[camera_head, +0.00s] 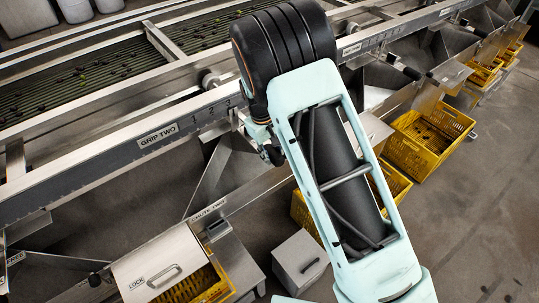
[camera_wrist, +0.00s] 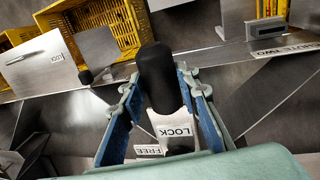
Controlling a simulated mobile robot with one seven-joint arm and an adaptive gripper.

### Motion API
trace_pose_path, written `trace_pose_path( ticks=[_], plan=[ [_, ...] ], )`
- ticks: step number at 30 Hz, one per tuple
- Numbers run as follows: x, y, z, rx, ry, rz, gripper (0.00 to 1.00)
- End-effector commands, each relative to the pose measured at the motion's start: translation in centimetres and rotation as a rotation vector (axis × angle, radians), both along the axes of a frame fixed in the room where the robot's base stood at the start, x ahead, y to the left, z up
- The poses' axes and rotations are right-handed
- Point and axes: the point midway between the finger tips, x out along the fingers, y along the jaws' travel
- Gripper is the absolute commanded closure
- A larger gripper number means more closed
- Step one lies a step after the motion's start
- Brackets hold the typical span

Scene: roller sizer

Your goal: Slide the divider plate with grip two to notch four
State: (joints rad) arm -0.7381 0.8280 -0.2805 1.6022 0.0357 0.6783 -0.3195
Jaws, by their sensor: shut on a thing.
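My gripper (camera_wrist: 160,88) is shut on a black rounded grip (camera_wrist: 158,75), with one blue finger on each side of it. A LOCK label (camera_wrist: 174,131) and a FREE label (camera_wrist: 152,150) appear upside down just below the grip. In the head view my gripper (camera_head: 268,150) is at the front rail (camera_head: 100,165), to the right of the GRIP TWO label (camera_head: 158,136).
A roller bed (camera_head: 100,75) with small dark fruit lies behind the rail. Sloping metal chutes (camera_head: 225,172) hang below it. Yellow crates (camera_head: 428,140) stand underneath. A lidded grey box (camera_head: 300,262) stands on the floor. A metal cover with a handle (camera_head: 160,265) is at lower left.

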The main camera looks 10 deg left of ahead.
Motion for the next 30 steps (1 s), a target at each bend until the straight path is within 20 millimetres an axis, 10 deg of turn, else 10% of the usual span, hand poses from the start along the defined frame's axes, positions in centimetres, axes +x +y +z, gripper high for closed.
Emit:
trace_pose_path(
  ticks=[18,19,30],
  plan=[
    [3.6,-3.2,0.2,-0.002,-0.009,-0.001,1.00],
    [3.6,-3.2,0.2,-0.002,-0.009,-0.001,0.70],
    [3.5,-3.1,0.1,-0.002,-0.007,0.000,0.53]
  ],
)
